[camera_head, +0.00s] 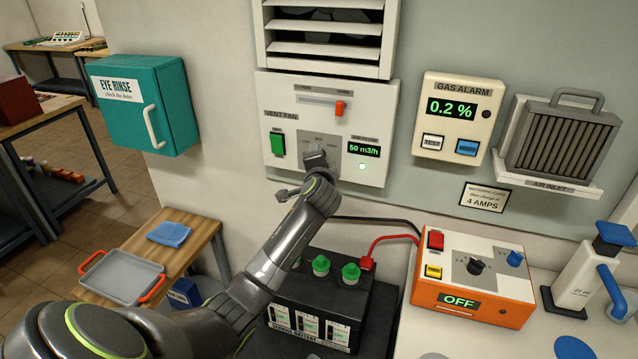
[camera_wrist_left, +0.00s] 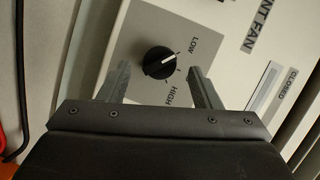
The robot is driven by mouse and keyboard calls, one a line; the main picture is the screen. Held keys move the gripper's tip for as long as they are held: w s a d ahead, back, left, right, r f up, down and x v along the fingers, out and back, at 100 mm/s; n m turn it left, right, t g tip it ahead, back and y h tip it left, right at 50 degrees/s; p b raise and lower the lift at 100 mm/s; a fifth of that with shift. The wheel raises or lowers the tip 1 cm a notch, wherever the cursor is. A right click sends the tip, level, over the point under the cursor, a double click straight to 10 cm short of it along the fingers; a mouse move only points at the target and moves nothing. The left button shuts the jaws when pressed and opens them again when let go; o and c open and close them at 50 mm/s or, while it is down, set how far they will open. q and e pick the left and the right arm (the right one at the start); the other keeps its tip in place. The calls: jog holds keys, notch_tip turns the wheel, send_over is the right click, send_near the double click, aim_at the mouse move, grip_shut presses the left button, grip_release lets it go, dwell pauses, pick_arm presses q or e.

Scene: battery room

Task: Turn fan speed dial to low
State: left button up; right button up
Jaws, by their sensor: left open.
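The fan speed dial (camera_wrist_left: 159,62) is a round black knob with a white pointer on a pale panel. In the left wrist view its pointer slants to the upper right, roughly towards the word LOW; HIGH is printed lower right. My left gripper (camera_wrist_left: 160,70) is open, one finger on each side of the dial; I cannot tell whether they touch it. In the head view my left gripper (camera_head: 318,163) covers the dial on the vent fan panel (camera_head: 375,105). The airflow display (camera_head: 364,149) reads 50 m3/h. My right gripper is out of view.
A green switch (camera_head: 277,144) sits left of the dial and an orange slider (camera_head: 340,108) above it. A black battery (camera_head: 320,290) with green caps and an orange charger (camera_head: 470,275) showing OFF stand below. An eye rinse box (camera_head: 150,105) hangs at left.

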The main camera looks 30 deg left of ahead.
pick_arm(q)
jog(key=b+v, duration=0.3)
jog(key=v, duration=1.2)
jog(key=shift+s, duration=0.3)
